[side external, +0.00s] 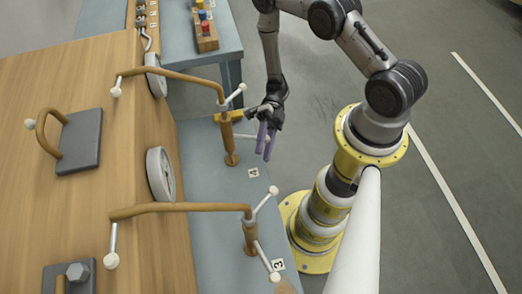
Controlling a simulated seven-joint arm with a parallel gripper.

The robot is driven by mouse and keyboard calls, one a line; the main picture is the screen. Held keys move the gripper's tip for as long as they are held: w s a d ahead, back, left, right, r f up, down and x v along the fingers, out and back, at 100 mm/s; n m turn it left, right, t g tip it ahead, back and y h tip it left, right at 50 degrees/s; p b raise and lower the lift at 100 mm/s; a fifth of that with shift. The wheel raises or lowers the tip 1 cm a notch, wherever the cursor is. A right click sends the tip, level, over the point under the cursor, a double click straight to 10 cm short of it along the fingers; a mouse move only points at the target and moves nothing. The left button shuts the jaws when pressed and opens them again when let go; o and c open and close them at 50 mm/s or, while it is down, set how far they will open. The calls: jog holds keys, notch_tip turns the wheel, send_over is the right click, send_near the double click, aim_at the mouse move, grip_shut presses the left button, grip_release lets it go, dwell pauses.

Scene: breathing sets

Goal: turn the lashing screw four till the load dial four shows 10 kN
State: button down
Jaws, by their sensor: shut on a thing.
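Lashing screw four (230,142) is a brown upright post with white ball-ended bars, beside a floor label that looks like a 4 (253,172). A brown arm (175,76) runs from its top to the wooden crate. My gripper (266,140), with purple fingers, is at the right of the post, shut on the outer end of the screw's lower white bar. The fingers hide that end. A yellow-orange piece (229,117) sits between post and gripper. A pale round dial (155,76) on the crate's side, apparently load dial four, is seen nearly edge-on; its reading cannot be seen.
Lashing screw three (250,238) stands nearer the camera beside label 3 (278,265), with another dial (160,175) behind it. The wooden crate (90,210) fills the left. A blue-grey table (222,42) with a peg block (207,38) stands behind. Open floor lies right.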

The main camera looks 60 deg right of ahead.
jog(key=shift+d+n+g, duration=0.2)
jog(key=shift+n+g, duration=0.1)
jog(key=shift+g, duration=0.1)
jog(key=shift+f, duration=0.1)
jog(key=c, duration=0.6)
grip_release()
jog(key=v, duration=1.3)
jog(key=shift+w+d+r, duration=0.25)
jog(key=shift+d, duration=0.1)
